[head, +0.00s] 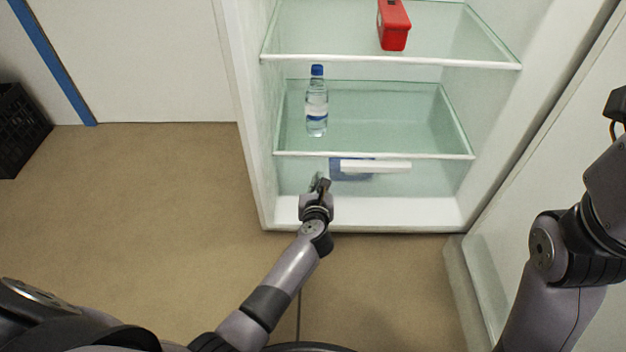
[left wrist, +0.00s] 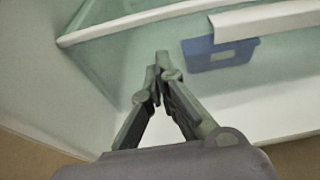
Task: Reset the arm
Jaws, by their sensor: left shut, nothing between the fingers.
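My left arm reaches forward in the head view, and its gripper (head: 320,182) is at the front of the open fridge, in front of its lowest section. In the left wrist view the left gripper's fingers (left wrist: 160,65) meet at the tips, with nothing between them. My right arm (head: 570,255) shows at the right edge of the head view. The dark part at the top right corner may belong to it, but its fingers are not in view.
A water bottle (head: 317,103) stands on the middle glass shelf (head: 400,125). A red box (head: 393,25) is on the upper shelf (head: 450,40). A blue container (left wrist: 220,54) sits low in the fridge, partly behind a white bar (head: 375,167). A black crate (head: 18,130) is at far left; floor between is clear.

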